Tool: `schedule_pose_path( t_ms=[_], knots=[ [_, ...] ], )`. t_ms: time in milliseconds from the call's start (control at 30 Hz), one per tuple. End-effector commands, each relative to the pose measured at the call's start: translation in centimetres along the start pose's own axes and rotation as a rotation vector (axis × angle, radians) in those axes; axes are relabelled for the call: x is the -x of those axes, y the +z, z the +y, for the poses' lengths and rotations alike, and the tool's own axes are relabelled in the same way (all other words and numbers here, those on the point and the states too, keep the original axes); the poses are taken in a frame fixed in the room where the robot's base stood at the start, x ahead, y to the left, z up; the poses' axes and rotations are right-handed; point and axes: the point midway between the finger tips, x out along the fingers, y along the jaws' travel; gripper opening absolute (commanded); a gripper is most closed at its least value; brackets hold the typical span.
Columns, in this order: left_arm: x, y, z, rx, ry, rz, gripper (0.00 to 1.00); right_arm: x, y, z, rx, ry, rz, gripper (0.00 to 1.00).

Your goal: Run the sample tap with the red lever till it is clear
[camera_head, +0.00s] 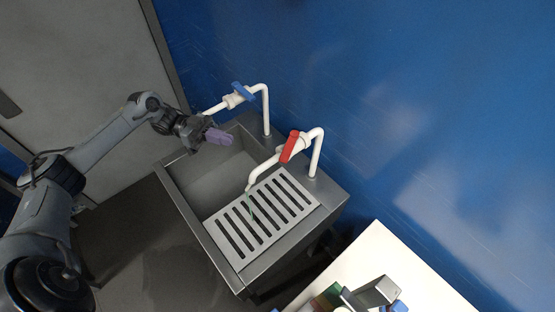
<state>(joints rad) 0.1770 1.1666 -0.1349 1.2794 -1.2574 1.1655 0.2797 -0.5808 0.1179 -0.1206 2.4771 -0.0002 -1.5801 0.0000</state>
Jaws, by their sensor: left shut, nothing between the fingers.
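The sample tap (318,152) is a white bent pipe with a red lever (290,147), standing on the right part of the grey sink unit (335,197). Its spout hangs over a slotted grate (237,258). My right gripper is not in view.
A second white tap (266,108) with a blue lever (243,93) stands behind my left gripper, close to it. A blue wall (420,90) rises behind the sink. A white table (375,250) with small items, partly cut off, is at the lower right.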

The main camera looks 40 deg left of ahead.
Motion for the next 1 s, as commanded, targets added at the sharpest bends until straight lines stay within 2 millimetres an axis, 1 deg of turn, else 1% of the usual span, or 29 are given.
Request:
schedule_pose_path(
  t_ms=[33,67,167,267,467,800,1000],
  knots=[
    [0.2,-0.2,-0.5,-0.024,-0.002,-0.007,0.0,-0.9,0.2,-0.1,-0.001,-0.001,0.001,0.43],
    [0.2,-0.5,-0.7,-0.033,-0.003,-0.008,0.0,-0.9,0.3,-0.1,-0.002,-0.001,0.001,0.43],
    [-0.2,-1.1,-0.9,-0.048,-0.002,-0.003,0.0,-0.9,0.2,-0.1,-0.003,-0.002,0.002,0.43],
    [-1.0,-1.4,-1.0,-0.052,-0.001,0.0,0.0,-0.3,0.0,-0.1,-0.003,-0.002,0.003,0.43],
    [-4.0,-1.6,-0.9,-0.051,0.001,0.003,0.0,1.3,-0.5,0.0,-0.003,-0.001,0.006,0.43],
    [-10.2,-1.5,-0.9,-0.053,-0.001,0.002,0.0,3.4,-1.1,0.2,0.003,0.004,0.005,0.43],
    [-12.7,-1.3,-1.0,-0.052,-0.002,0.0,0.0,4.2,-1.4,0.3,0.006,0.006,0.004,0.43]
  ],
)
